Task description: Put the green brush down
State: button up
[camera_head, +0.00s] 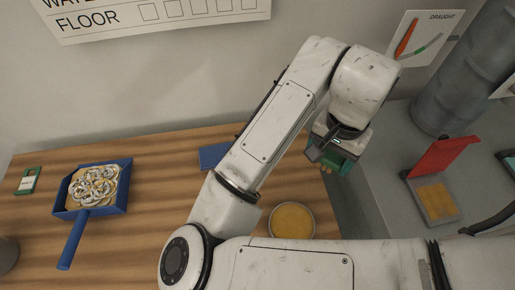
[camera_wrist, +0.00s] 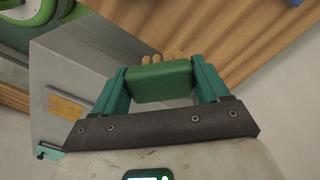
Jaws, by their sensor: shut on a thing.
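The green brush (camera_wrist: 160,84) is held between the teal fingers of my gripper (camera_wrist: 162,78) in the wrist view. Its short tan bristles (camera_wrist: 172,57) show beyond the green block. In the head view, my gripper (camera_head: 331,152) is over the right end of the wooden table, near the gap beside the grey surface. A little of the green brush (camera_head: 347,164) shows below it. The brush looks raised; the head view does not clearly show its height over the table.
The wooden table (camera_head: 150,245) holds a blue dustpan (camera_head: 72,245) with silvery pieces, a blue item (camera_head: 212,156) partly behind my arm, and a round yellow-topped thing (camera_head: 291,220). At right, a grey surface (camera_head: 390,190) bears an open red-lidded box (camera_head: 437,200) and a grey cylinder (camera_head: 455,80).

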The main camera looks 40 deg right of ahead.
jog(key=w+f, duration=0.3)
jog(key=w, duration=0.1)
jog(key=w+f, duration=0.2)
jog(key=w, duration=0.2)
jog(key=w+f, duration=0.3)
jog(key=w, duration=0.2)
jog(key=shift+d+f, duration=0.1)
jog(key=shift+f, duration=0.2)
jog(key=shift+w+f, duration=0.4)
jog(key=shift+f, duration=0.05)
jog(key=shift+d+f+p, duration=0.1)
jog(key=shift+f+p, duration=0.4)
jog(key=shift+f, duration=1.1)
jog(key=shift+f, duration=0.1)
jog(key=shift+f, duration=0.15)
jog(key=o, duration=0.9)
jog(key=shift+o, duration=0.2)
